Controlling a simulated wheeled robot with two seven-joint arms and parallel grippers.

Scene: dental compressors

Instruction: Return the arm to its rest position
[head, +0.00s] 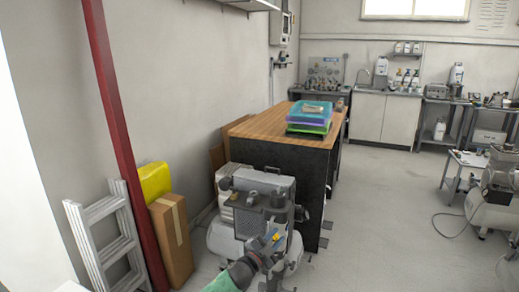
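My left arm comes in from the bottom of the head view, with a green section and a dark wrist. My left gripper (272,240) is in front of the dental compressor (222,240), a white and grey machine with dark fittings on top. The gripper overlaps the compressor's front in the picture, near a small yellow and blue part; I cannot tell whether they touch. The fingers are too small and dark to show whether they are open or shut. My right gripper is not in view.
A wood-topped workbench (262,126) with stacked coloured trays (309,118) stands behind the compressor. A cardboard box (172,240), yellow bag (154,182), red post (116,110) and stepladder (104,246) line the left. Another compressor (494,212) stands at right. The floor between is clear.

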